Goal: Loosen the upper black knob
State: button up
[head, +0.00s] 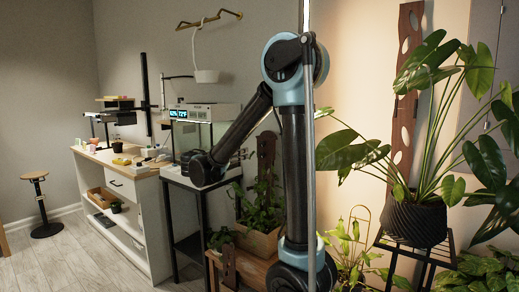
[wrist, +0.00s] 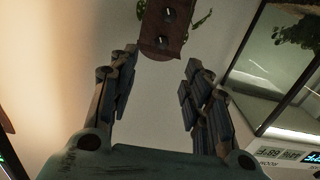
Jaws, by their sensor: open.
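In the wrist view, a reddish-brown wooden plank (wrist: 153,22) comes in from the top edge with its rounded end facing my gripper. Two black knobs sit on it: one near the rounded end (wrist: 163,41) and one farther along (wrist: 167,15). The wrist picture looks turned over, as the display digits are upside down, so the knob near the rounded end appears to be the upper one. My gripper (wrist: 161,68) is open and empty, its fingers apart on either side below the plank's end, not touching it. In the head view my gripper is not clearly visible.
A glass tank (head: 190,137) with a display box (head: 203,112) stands on a black stand; the tank also shows at right in the wrist view (wrist: 262,75). A leafy plant in a wooden planter (head: 258,244) is behind my arm. A black pot (head: 415,224) stands right.

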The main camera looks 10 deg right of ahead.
aim_at(261, 145)
jog(key=x, duration=1.1)
jog(key=r+x, duration=0.1)
jog(key=x, duration=0.5)
jog(key=shift+w+a, duration=0.2)
grip_shut()
jog(key=shift+d, duration=0.1)
